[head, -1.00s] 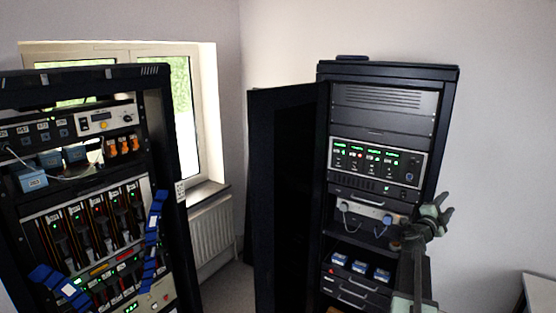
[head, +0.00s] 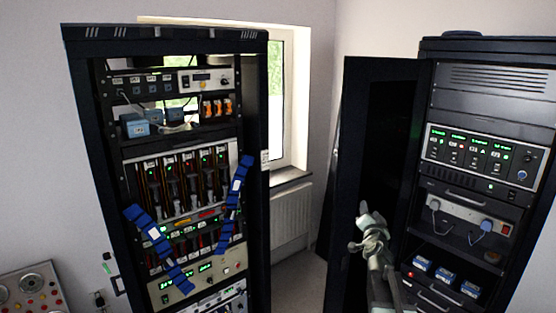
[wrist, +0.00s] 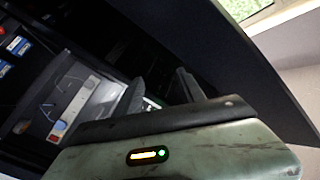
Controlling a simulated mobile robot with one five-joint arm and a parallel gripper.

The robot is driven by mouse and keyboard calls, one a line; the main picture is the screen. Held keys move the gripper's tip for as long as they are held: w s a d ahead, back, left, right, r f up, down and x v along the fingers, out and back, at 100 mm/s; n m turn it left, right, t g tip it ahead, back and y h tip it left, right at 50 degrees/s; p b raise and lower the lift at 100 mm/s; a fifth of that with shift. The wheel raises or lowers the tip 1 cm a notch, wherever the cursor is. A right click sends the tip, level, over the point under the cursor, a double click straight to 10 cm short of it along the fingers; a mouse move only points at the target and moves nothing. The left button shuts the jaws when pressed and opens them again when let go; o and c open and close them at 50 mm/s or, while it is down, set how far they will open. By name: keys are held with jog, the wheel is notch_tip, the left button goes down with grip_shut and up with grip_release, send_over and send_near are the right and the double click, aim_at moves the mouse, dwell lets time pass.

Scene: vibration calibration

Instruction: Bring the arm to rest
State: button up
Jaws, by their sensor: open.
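My gripper (head: 366,232) is raised on my arm in the lower right of the head view. It stands in front of the open dark door of the right equipment rack (head: 490,95), to the left of that rack's shelves. Its jaws are open and nothing shows between them. In the wrist view the dark fingers of my gripper (wrist: 163,88) show beyond the worn green housing, with the rack's dark interior behind them. The view is tilted.
A left rack (head: 165,45) holds modules, cables and blue straps (head: 160,245). A window (head: 290,95) and radiator (head: 292,215) are between the racks. The rack door (head: 375,130) stands open close behind my gripper. A control panel (head: 35,290) is at the lower left.

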jog(key=s+a+f+n+g+y+b, duration=0.2)
jog(key=s+a+f+n+g+y, duration=0.15)
jog(key=a+f, duration=0.7)
jog(key=s+a+f+n+g+y+b, duration=0.25)
jog(key=s+a+f+n+y, duration=0.35)
jog(key=a, duration=0.7)
jog(key=s+d+f+g+h, duration=0.1)
jog(key=s+f+g, duration=0.4)
jog(key=s, duration=0.5)
jog(key=s+d+f+n+g+h, duration=0.1)
jog(key=s+f+g+h, duration=0.3)
jog(key=s, duration=0.6)
notch_tip(320, 180, down, 3)
jog(key=shift+s+d+f+g+p, duration=0.15)
jog(key=shift+d+g+p, duration=0.2)
jog(key=shift+d+g, duration=0.6)
jog(key=shift+a+g, duration=0.25)
jog(key=shift+a, duration=0.05)
